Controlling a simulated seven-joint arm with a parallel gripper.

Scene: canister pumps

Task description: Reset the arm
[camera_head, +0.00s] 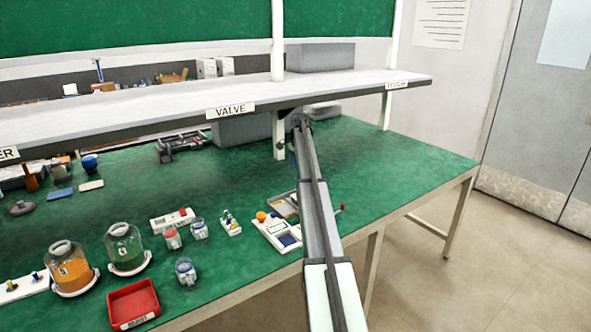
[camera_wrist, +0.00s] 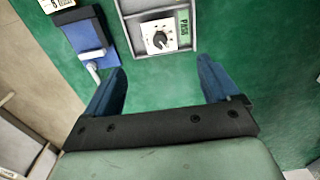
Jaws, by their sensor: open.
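My gripper (camera_wrist: 162,80) shows in the wrist view with its two blue fingers spread wide and nothing between them. It is above the green bench top (camera_wrist: 275,90). In the head view my arm reaches out over the bench towards the shelf, and the gripper end is mostly hidden behind the arm. In the wrist view a grey panel with a round dial (camera_wrist: 159,40) and a green label lies just beyond the fingertips. A blue and white device (camera_wrist: 88,36) with a white handle lies beyond the left finger.
In the head view a jar of orange contents (camera_head: 72,268), a second jar (camera_head: 125,248), several small canisters and a red tray (camera_head: 133,303) stand at the left front. A grey shelf (camera_head: 340,85) labelled VALVE overhangs the back. The right part of the bench is clear.

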